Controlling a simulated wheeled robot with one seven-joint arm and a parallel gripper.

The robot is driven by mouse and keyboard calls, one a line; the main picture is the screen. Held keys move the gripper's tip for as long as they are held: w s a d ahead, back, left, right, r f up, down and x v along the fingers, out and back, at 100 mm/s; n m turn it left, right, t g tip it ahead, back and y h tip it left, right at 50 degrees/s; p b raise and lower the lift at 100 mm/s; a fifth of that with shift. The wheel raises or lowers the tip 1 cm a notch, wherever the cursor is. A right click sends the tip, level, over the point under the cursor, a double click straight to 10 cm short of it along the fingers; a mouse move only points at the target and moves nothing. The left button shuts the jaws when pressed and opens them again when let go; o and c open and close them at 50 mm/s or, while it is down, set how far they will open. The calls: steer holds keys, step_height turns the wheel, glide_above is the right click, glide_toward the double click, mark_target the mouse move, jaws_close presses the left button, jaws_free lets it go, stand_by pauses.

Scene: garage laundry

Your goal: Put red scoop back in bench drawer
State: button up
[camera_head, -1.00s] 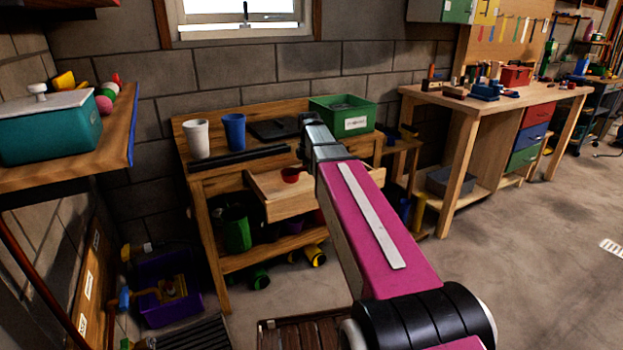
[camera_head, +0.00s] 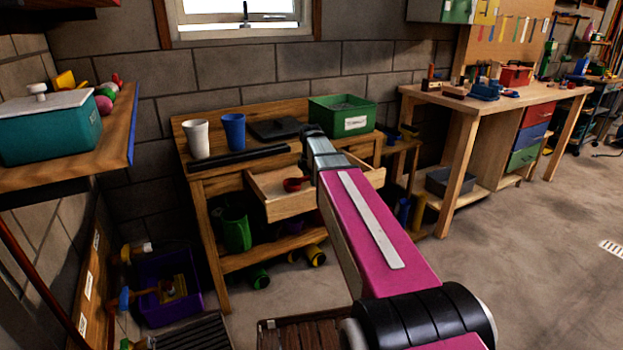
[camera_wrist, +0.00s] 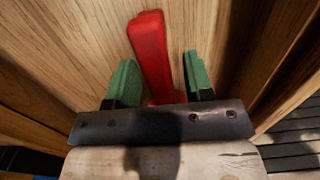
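The red scoop (camera_head: 293,184) is at the open bench drawer (camera_head: 285,208). Its bowl shows just left of my gripper (camera_head: 312,150). In the wrist view, the scoop's red handle (camera_wrist: 150,50) runs at a slant between the two green finger pads of my gripper (camera_wrist: 160,75). The fingers stand close on both sides of the handle, with a thin gap near the right fingertip. The bowl is hidden in the wrist view. I cannot tell whether the scoop touches the drawer floor. My arm hides part of the drawer's right side.
On the bench top (camera_head: 215,172) stand a white cup (camera_head: 197,139), a blue cup (camera_head: 234,131) and a green bin (camera_head: 342,115). A dark bar (camera_head: 240,158) lies along its front edge. A purple crate (camera_head: 168,288) is on the floor. Open floor lies at the right.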

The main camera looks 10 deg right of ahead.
steer(key=shift+r, duration=0.15)
step_height(320, 180, up, 12)
stand_by(0.7)
steer(key=shift+a, duration=0.1)
stand_by(1.0)
